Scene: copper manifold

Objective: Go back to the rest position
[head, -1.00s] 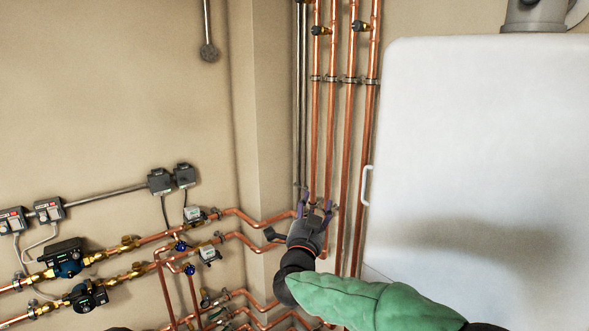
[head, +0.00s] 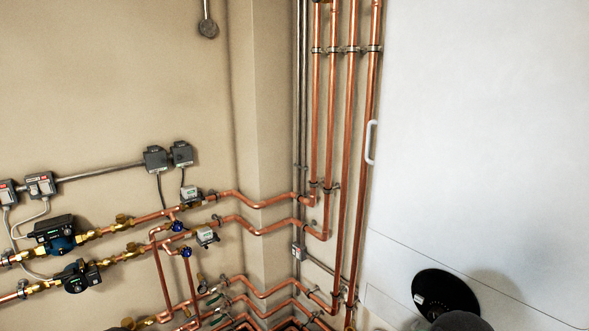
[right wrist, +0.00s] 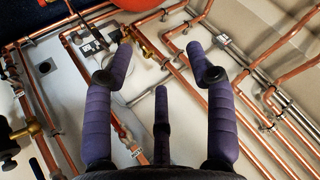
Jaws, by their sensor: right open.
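My right gripper (right wrist: 160,75) shows in the right wrist view with its purple padded fingers spread apart, open and empty. Behind the fingers, copper pipes (right wrist: 270,95) run diagonally over a pale wall, and the fingers appear clear of them. In the head view the right gripper cannot be seen; only dark rounded parts of my own show at the bottom edge. My left gripper is not in view. The copper manifold pipes (head: 262,204) run along the wall to the corner and join vertical copper pipes (head: 352,130).
A large white cabinet (head: 480,120) with a handle (head: 371,142) fills the right side. Two pumps (head: 55,235) with brass fittings and grey control boxes (head: 155,160) are on the left wall. A red rounded object (right wrist: 138,4) shows at the top of the wrist view.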

